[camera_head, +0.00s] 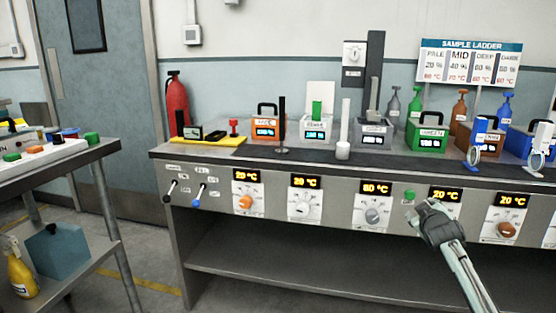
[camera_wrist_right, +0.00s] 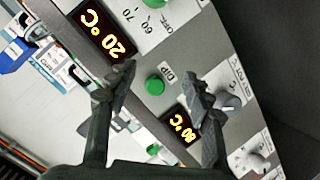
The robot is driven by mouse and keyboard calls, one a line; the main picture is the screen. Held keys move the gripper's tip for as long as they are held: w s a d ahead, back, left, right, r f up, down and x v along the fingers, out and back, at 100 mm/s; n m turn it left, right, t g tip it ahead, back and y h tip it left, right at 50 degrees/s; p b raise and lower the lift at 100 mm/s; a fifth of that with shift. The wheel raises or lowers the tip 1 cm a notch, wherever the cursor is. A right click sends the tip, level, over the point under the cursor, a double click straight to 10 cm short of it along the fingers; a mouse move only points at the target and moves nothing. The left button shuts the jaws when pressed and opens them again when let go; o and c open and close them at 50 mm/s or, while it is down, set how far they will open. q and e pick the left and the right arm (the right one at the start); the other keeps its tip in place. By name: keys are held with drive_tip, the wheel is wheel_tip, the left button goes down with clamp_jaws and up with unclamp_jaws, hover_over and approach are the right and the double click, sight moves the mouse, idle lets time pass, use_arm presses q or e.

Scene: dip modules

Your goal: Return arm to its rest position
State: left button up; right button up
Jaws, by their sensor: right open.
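My right gripper (camera_head: 424,208) is in front of the bench's front panel, just below and right of a green button (camera_head: 410,194). In the right wrist view my right gripper (camera_wrist_right: 160,77) has its two fingers apart with nothing between them. The green button (camera_wrist_right: 154,85), labelled DIP, shows beyond the fingertips, and its gap to them cannot be told. My left gripper is in neither view.
The front panel (camera_head: 330,203) carries knobs and displays reading 20 °C and 80 °C. A side table (camera_head: 60,157) is left.

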drive_tip(key=s+a+f+m+g+y, duration=0.1)
drive_tip(key=s+a+f+m+g, duration=0.15)
drive_tip(key=s+f, duration=0.9)
drive_tip(key=s+a+f+m+g+y, duration=0.1)
drive_tip(key=s+a+f+g, duration=0.3)
drive_tip(key=s+f, duration=0.75)
drive_tip(key=s+a+f+g, duration=0.2)
drive_tip(key=s+a+f, duration=0.1)
drive_tip(key=s+f, duration=0.6)
drive_tip(key=s+a+f+g+y, duration=0.1)
drive_tip(key=s+a+f, duration=0.3)
drive_tip(key=s+f, duration=0.5)
drive_tip(key=s+g, duration=0.1)
drive_tip(key=s, duration=0.7)
drive_tip(key=shift+s+f+y, duration=0.25)
drive_tip(key=shift+f+y, duration=0.05)
drive_tip(key=shift+f, duration=0.1)
